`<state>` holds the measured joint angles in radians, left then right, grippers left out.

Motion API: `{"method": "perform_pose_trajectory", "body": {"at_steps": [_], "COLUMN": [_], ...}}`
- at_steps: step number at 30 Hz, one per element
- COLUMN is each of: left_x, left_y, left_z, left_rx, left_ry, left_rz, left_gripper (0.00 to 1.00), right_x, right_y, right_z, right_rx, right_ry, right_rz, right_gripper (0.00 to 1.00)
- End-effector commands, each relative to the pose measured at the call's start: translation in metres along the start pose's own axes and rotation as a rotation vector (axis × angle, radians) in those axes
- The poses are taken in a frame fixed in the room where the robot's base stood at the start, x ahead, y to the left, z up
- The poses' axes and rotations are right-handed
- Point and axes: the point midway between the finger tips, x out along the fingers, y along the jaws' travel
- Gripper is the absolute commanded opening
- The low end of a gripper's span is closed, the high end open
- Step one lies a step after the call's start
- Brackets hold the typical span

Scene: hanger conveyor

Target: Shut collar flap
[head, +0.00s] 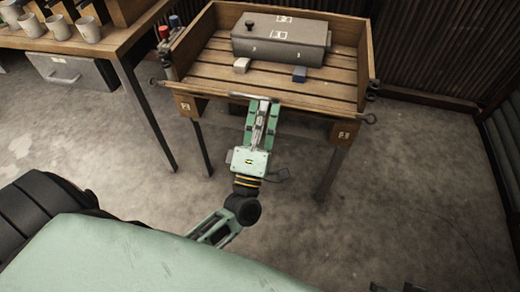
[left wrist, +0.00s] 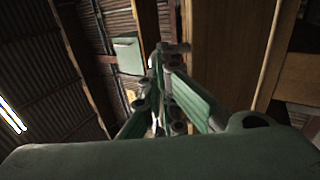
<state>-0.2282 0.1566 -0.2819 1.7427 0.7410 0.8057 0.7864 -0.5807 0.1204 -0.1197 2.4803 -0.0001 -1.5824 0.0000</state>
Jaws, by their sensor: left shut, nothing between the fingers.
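The wooden collar (head: 366,55) stands on a legged table, with raised boards at left, back and right. Its front side is low and open, and slats show inside. I cannot clearly make out the flap; part of the front is hidden behind my left gripper. My left gripper (head: 264,101) is shut and empty at the middle of the front edge, beside a pale bar (head: 240,95). I cannot tell whether they touch. In the left wrist view the closed fingers (left wrist: 168,55) are beside a wooden board (left wrist: 215,60). My right gripper is not in view.
A grey box (head: 281,42) sits inside the collar, with a light block (head: 242,65) and a blue block (head: 300,74) before it. Metal hooks stick out at the front corners. A bench with white mugs (head: 88,28) stands left. Floor (head: 420,170) is clear at right.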

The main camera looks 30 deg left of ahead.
Motion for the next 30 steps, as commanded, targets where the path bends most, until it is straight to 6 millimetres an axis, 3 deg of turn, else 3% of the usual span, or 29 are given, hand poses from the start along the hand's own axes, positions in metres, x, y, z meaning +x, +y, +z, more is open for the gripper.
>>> {"method": "perform_pose_trajectory", "body": {"at_steps": [1, 14, 30], "left_x": [0.003, 0.018, 0.043], "left_y": [0.004, 0.007, 0.012], "left_z": [0.0, 0.0, 0.0], "left_rx": [0.0, 0.001, 0.0], "left_ry": [0.002, 0.0, 0.001], "left_rz": [-0.009, -0.075, -0.073], "left_gripper": [0.0, 0.0, 0.0], "right_x": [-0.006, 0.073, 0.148], "right_y": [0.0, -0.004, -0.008], "right_z": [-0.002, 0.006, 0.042], "right_rx": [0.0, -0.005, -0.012], "right_ry": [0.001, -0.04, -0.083], "right_rz": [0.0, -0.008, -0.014], "right_gripper": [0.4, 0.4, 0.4]}}
